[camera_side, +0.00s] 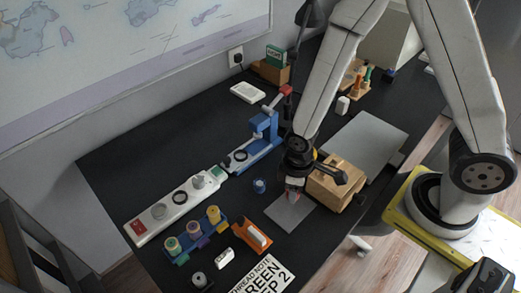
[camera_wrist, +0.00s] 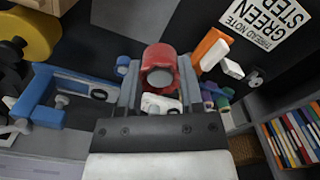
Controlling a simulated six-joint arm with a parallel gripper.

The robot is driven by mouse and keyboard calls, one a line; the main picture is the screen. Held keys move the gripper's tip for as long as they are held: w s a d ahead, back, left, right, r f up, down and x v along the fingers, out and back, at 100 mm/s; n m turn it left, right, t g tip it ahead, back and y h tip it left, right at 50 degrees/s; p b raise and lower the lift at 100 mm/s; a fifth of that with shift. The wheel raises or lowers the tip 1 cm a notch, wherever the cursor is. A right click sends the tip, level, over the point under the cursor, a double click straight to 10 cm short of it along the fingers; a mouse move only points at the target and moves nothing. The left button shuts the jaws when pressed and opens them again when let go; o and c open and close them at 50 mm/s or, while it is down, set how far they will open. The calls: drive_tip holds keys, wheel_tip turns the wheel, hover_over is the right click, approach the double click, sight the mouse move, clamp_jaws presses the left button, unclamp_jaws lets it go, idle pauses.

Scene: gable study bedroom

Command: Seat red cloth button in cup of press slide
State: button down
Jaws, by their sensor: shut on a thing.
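The red cloth button (camera_wrist: 160,68), with a grey round middle, is between the fingers of my gripper (camera_wrist: 158,88) in the wrist view. In the side view my gripper (camera_side: 293,188) is low over a grey plate (camera_side: 284,217), and only a little red shows there. I cannot tell whether the button touches the plate. The blue press (camera_side: 262,124) stands up and left of my gripper, with its red-ended lever raised. Its slide (camera_side: 247,159) points toward the power strip and carries a dark ring-shaped cup (camera_side: 239,155). The slide and cup (camera_wrist: 99,94) also show left of my gripper in the wrist view.
A small blue cylinder (camera_side: 259,186) stands between my gripper and the press slide. A wooden block (camera_side: 332,186) is close on the right. A rack of spools (camera_side: 198,240), an orange holder (camera_side: 250,238) and a power strip (camera_side: 162,209) lie to the left. Dark table is bare behind the strip.

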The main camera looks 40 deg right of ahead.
drive_tip(key=shift+w, duration=0.1)
drive_tip(key=w+d+r, duration=0.2)
drive_tip(key=w+d, duration=0.5)
drive_tip(key=w, duration=0.5)
drive_tip(key=shift+w+r, duration=0.25)
drive_tip(key=shift+w, duration=0.1)
hover_over(242, 157)
drive_tip(key=s, duration=0.1)
wheel_tip(242, 157, down, 8)
drive_tip(key=shift+s+f, duration=0.1)
drive_tip(key=shift+w+f, duration=0.5)
drive_tip(key=shift+f, duration=0.05)
